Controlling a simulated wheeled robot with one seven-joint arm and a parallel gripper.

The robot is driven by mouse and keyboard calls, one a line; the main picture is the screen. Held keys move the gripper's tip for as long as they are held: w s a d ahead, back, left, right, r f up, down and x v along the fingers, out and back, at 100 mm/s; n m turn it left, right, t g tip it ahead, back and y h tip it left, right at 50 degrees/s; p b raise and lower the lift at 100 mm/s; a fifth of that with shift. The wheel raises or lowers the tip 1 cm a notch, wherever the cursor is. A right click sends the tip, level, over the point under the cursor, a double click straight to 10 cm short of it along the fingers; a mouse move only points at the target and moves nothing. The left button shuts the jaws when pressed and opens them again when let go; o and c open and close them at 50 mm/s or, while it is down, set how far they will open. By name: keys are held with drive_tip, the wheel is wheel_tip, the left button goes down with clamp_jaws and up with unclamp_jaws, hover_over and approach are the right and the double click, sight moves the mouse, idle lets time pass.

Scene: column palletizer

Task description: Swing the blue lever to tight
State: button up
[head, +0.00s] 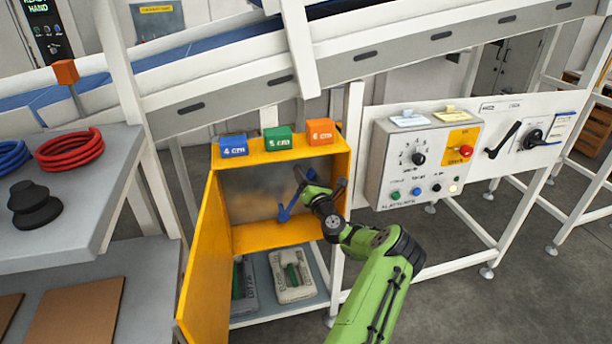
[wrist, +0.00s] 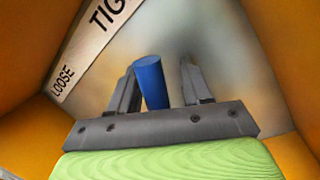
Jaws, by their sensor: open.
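The blue lever (head: 285,212) is inside the open yellow cabinet (head: 217,225), partly hidden by my arm in the head view. In the wrist view its round blue handle (wrist: 151,84) stands between the two fingers of my gripper (wrist: 158,80). The handle is closer to the left finger, and a clear gap shows on the right. I cannot tell whether the left finger touches it. My gripper is open. A label plate (wrist: 84,45) at upper left reads LOOSE at its lower end and TIG, cut off, at its upper end.
The cabinet's walls close in around my gripper, and its door (head: 203,262) hangs open at left. Three colored blocks, one of them green (head: 278,138), sit on top. A control box (head: 425,160) is at right. A grey table (head: 95,185) stands at left.

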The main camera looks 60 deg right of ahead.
drive_tip(key=v, duration=1.5)
drive_tip(key=shift+s+a+b, duration=0.25)
drive_tip(key=shift+b, duration=0.1)
drive_tip(key=shift+f, duration=0.1)
